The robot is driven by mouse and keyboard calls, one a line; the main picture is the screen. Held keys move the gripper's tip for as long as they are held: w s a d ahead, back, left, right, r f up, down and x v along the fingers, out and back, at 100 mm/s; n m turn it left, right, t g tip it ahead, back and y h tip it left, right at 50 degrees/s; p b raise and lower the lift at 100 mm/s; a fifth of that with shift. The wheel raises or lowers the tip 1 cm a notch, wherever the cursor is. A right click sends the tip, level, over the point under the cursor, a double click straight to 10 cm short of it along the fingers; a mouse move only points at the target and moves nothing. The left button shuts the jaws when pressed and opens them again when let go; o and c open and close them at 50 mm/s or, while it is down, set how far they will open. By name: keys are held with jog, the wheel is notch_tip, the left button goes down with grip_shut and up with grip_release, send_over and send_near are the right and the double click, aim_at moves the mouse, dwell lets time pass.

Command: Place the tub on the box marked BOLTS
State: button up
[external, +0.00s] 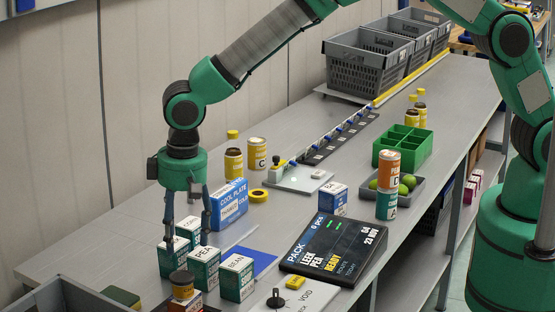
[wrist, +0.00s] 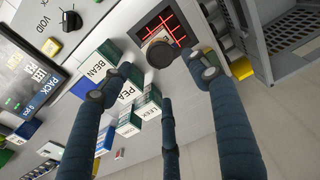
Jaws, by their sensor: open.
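A small round tub with a dark lid and yellow label (external: 182,291) stands at the front of the bench, just before the teal-and-white boxes. It also shows in the wrist view (wrist: 160,52), beside a red-lined grid. The nearby boxes read CORN, LEEK, PEA (external: 204,272) and BEAN (external: 236,281); I can read BOLTS on no box. My gripper (external: 187,243) points down over the CORN and LEEK boxes, behind the tub. Its fingers (wrist: 160,85) are spread and hold nothing visible.
A green divided crate (external: 402,147) and grey crates (external: 370,68) sit farther back. A grey tote is at lower left.

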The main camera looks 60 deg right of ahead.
jog(key=s+d+r+t, duration=0.1)
jog(key=s+d+r, duration=0.1)
jog(key=d+r, duration=0.85)
jog(key=s+d+r, duration=0.2)
jog(key=d+r, duration=0.8)
jog(key=r, duration=0.1)
jog(key=s+d+r+t, duration=0.2)
jog(key=s+d+r, duration=0.75)
jog(key=d, duration=0.45)
jog(key=s+d, duration=0.4)
jog(key=s, duration=0.3)
jog(key=s+d+t, duration=0.1)
jog(key=s+d, duration=0.4)
jog(key=s, duration=0.3)
jog(key=s+d+r+m, duration=0.1)
jog(key=s+d, duration=0.3)
jog(key=s, duration=0.3)
jog(key=shift+s+d+t, duration=0.2)
jog(key=shift+s+t, duration=0.1)
jog(key=shift+s, duration=0.1)
jog(key=shift+f, duration=0.1)
notch_tip(320, 180, down, 8)
jog(key=b, duration=0.8)
